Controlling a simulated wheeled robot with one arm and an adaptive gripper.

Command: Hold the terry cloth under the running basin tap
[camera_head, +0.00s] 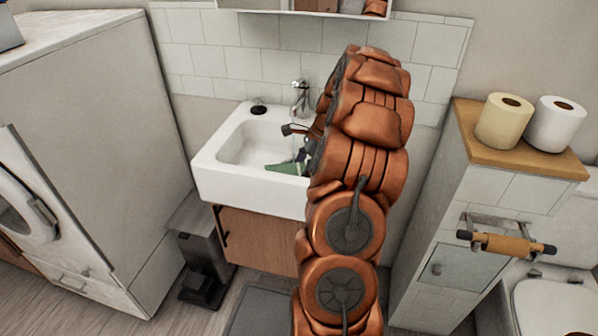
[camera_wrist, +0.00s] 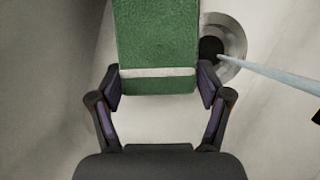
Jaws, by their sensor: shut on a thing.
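The green terry cloth (camera_wrist: 157,40) with a white band hangs between the fingers of my gripper (camera_wrist: 160,88) in the wrist view. My gripper is shut on its near end. A pale water stream (camera_wrist: 265,75) comes in from the right and meets the dark drain (camera_wrist: 210,48), just right of the cloth; a narrow gap shows between stream and cloth. In the head view the cloth (camera_head: 286,168) is inside the white basin (camera_head: 207,170), partly hidden by my arm. The chrome tap (camera_head: 301,98) stands at the basin's back.
A small dark object (camera_head: 258,107) sits on the basin's back left rim. A white washing machine (camera_head: 100,130) stands left and a tiled cabinet (camera_head: 500,185) with two paper rolls right. A grey pedal bin (camera_head: 198,262) is below. The basin's left side is clear.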

